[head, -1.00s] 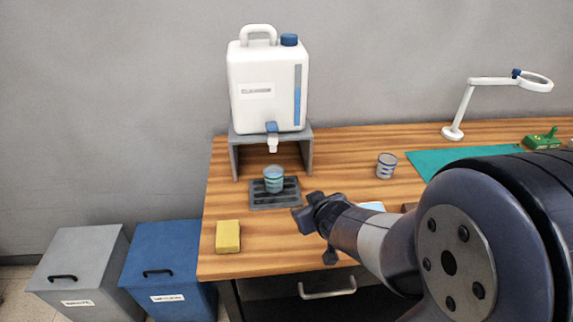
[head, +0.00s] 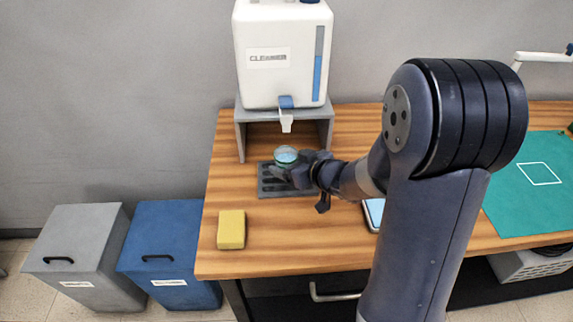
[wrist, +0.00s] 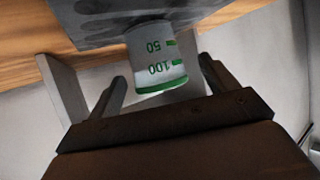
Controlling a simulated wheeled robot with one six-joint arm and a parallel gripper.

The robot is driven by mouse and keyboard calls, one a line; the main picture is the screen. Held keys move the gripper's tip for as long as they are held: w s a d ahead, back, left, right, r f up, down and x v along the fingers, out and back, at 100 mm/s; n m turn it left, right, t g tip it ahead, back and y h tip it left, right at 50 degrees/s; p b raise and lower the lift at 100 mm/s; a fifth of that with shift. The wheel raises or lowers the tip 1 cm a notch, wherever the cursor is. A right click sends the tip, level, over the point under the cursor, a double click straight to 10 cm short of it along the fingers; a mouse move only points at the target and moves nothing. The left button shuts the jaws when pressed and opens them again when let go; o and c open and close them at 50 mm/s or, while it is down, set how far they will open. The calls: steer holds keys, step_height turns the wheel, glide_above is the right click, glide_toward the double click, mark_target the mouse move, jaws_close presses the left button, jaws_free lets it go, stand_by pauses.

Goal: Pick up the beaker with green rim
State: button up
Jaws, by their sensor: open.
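The beaker with green rim (head: 286,156) stands on the dark drip tray (head: 268,190) below the cleaner tank's spout. In the wrist view the beaker (wrist: 154,56) shows green marks "50" and "100" and a green rim, and it lies between the two open fingers. My gripper (head: 286,172) is at the beaker from the right in the head view and hides its lower part. In the wrist view my gripper (wrist: 162,84) is open, with a gap on each side of the beaker.
The white cleaner tank (head: 283,62) sits on a grey stand (head: 241,135) behind the beaker, its spout (head: 286,121) overhead. A yellow sponge (head: 231,229) lies front left. A pale flat device (head: 374,213) and a teal mat (head: 520,205) are to the right.

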mark_target(280, 156)
steer(key=x, duration=0.5)
steer(key=shift+w+r, duration=0.2)
steer(key=shift+d, duration=0.1)
steer(key=c, duration=1.1)
steer(key=shift+s+r, duration=0.1)
steer(key=shift+r, duration=0.05)
